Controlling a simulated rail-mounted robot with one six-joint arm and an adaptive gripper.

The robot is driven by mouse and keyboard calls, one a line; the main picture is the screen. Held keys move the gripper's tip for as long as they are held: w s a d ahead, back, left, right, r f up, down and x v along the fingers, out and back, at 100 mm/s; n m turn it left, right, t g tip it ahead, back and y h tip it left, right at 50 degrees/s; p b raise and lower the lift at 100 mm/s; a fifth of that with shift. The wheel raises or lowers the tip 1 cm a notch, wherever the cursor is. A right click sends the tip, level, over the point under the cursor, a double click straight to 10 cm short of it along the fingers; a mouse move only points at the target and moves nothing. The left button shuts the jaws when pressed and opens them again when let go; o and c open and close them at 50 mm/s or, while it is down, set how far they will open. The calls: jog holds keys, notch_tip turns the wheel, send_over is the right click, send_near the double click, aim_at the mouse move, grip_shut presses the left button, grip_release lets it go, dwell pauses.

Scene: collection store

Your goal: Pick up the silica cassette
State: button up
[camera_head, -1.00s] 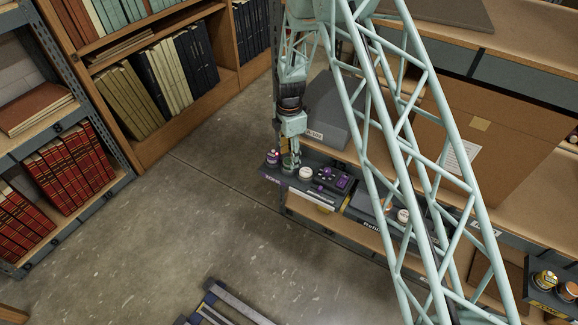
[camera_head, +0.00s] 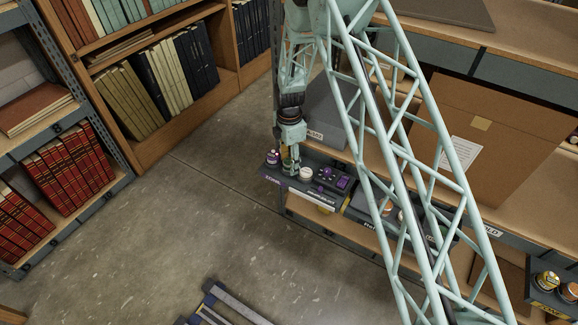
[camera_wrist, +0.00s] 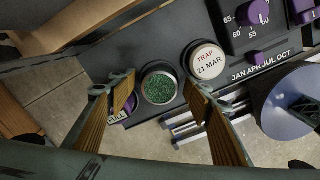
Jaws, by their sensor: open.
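A round cup of green granules (camera_wrist: 158,87), which I take to be the silica cassette, sits on the dark tray top (camera_wrist: 140,42) in the wrist view. My gripper (camera_wrist: 160,92) is open, with one finger on each side of this cup; I see gaps to both fingers and cannot tell any contact. In the head view my gripper (camera_head: 291,171) points down at the tray's left end. The cup is mostly hidden there by the fingers.
A white-lidded jar marked TRAP 21 MAR (camera_wrist: 208,62) stands close beside my right finger. A purple-topped jar (camera_head: 272,157) is left of my gripper. Purple dials (camera_head: 334,178) are to the right. A grey box (camera_head: 327,112) stands behind. Open floor lies in front.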

aim_at(289, 161)
jog(key=c, duration=1)
jog(key=shift+o, duration=0.2)
jog(key=shift+r, duration=0.15)
jog(key=shift+r+p, duration=0.35)
jog(key=shift+r, duration=1.05)
jog(key=shift+s+r, duration=0.15)
jog(key=shift+r, duration=0.15)
jog(key=s+d, duration=0.3)
jog(key=s, duration=0.4)
jog(key=s+d+r+p, duration=0.1)
jog(key=s+d, duration=0.1)
jog(key=s, duration=0.5)
jog(key=shift+s+d+r, duration=0.15)
jog(key=shift+s+d, duration=0.15)
jog(key=shift+d, duration=0.1)
